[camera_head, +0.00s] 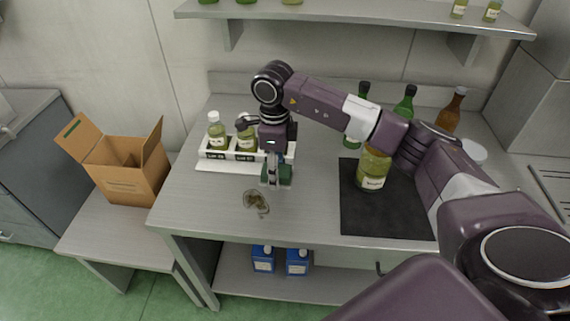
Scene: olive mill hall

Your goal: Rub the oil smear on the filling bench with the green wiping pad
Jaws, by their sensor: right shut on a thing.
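The filling bench (205,202) is a grey metal table in the middle of the view. A brownish-green oil smear (256,203) lies near its front edge. My right gripper (275,176) points down just behind and to the right of the smear. It is shut on the green wiping pad (285,176), which is partly hidden by the fingers. The pad is at or just above the bench top; I cannot tell if it touches. The pad and the smear look apart. My left gripper is not in view.
A white rack (228,167) with small bottles stands behind the gripper. A jar (373,170) stands on a black mat (362,217) at right, with green bottles (404,106) and a brown bottle (449,114) behind. An open cardboard box (133,179) stands on a lower table at left.

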